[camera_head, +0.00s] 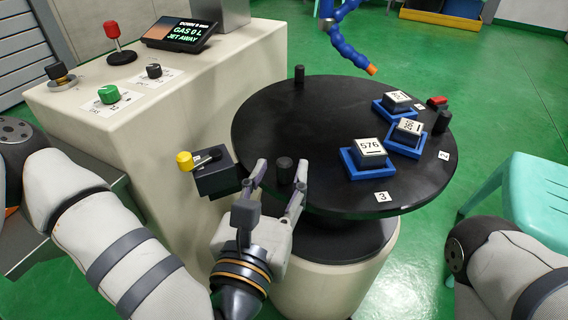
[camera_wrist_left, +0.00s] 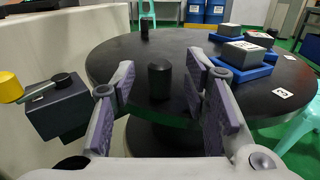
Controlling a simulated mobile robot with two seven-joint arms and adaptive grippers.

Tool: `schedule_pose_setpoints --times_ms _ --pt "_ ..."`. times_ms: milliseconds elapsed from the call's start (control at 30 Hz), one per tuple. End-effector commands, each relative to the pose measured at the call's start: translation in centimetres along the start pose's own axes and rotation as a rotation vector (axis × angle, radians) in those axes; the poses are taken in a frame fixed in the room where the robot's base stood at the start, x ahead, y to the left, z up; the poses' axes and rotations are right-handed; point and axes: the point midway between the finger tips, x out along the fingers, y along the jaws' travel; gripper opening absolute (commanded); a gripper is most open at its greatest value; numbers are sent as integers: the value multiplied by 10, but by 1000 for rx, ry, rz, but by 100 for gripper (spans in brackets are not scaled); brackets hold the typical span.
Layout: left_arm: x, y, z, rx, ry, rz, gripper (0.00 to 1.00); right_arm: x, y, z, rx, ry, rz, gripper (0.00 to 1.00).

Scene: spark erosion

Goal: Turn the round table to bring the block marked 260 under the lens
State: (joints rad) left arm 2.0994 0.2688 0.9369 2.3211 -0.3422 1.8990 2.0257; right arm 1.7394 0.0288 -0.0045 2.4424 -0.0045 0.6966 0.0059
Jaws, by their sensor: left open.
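The black round table (camera_head: 310,120) carries three marked blocks in blue trays. The front block (camera_head: 369,150) reads 576. The middle block (camera_head: 408,128) appears to read 260, turned sideways. The far block (camera_head: 397,99) has a mark too small to read surely. Black pegs stand on the rim: a near peg (camera_head: 285,170), a far peg (camera_head: 299,75) and a right peg (camera_head: 443,121). My left gripper (camera_head: 281,181) is open, its fingers on either side of the near peg, which also shows in the left wrist view (camera_wrist_left: 160,82). My right gripper is out of frame.
A black box with a yellow knob (camera_head: 184,160) sits left of my gripper. A pale console (camera_head: 190,90) bears a display (camera_head: 180,33) reading JET AWAY. A blue hose (camera_head: 345,45) with orange tip hangs beyond the table. A turquoise stool (camera_head: 535,190) stands right.

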Motion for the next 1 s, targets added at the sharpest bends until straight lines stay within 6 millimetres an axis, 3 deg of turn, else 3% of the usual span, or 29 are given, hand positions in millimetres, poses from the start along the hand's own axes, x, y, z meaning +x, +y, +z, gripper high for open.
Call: schedule_pose_setpoints --times_ms 200,500,700,1000 --pt "32 0 0 1 1 0 41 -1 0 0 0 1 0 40" --pt "37 0 0 0 3 -1 41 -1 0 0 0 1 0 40" --pt "37 0 0 0 3 -1 0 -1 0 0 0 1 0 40" --pt "39 -1 -1 1 4 2 0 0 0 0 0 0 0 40"
